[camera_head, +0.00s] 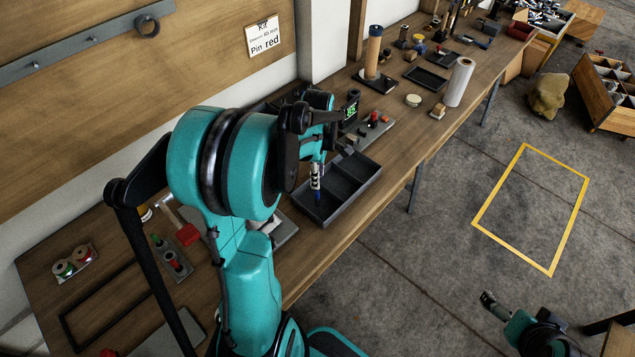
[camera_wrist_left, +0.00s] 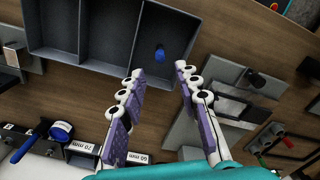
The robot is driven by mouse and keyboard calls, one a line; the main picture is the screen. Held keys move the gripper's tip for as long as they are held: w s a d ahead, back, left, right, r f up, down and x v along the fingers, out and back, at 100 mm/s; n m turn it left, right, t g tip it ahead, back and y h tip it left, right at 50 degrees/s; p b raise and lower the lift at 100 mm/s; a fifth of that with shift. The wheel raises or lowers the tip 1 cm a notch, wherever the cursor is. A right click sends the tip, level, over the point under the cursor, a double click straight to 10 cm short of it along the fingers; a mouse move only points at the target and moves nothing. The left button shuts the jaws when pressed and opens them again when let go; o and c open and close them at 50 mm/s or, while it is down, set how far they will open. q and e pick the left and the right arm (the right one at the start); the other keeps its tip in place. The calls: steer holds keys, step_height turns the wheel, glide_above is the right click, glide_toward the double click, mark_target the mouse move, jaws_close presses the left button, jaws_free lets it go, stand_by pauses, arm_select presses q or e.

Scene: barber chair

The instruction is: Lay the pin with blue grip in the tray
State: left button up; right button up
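The tray (camera_head: 352,206) is dark grey with several compartments, on the bench near its front edge. It also shows at the top of the left wrist view (camera_wrist_left: 78,58). The pin with blue grip (camera_wrist_left: 160,53) is in the tray's right-hand compartment in that view; mostly its blue grip shows. In the head view its blue part (camera_head: 318,197) shows just below my left fingertips. My left gripper (camera_wrist_left: 158,72) is open, fingers apart and empty, beside that compartment; it also shows in the head view (camera_head: 316,180). My right gripper (camera_head: 491,303) is low over the floor, too small to judge.
A sign (camera_head: 265,37) on the wall panel reads "Kit" and "Pin red". A rack (camera_head: 172,260) with green and red items and a red-headed hammer (camera_head: 187,234) lie left of my arm. A paper roll (camera_head: 459,82) stands farther back.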

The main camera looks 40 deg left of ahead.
arm_select(q)
steer(key=s+d+r+m+t, duration=0.3)
steer(key=s+d+r+m, duration=0.1)
steer(key=d+m, duration=0.5)
steer(key=s+d+r+m+t, duration=0.4)
steer(key=d+m, duration=0.6)
steer(key=m, duration=0.4)
steer(key=shift+s+d+r+p, duration=0.3)
steer(key=shift+s+r, duration=0.15)
steer(key=shift+r, duration=0.7)
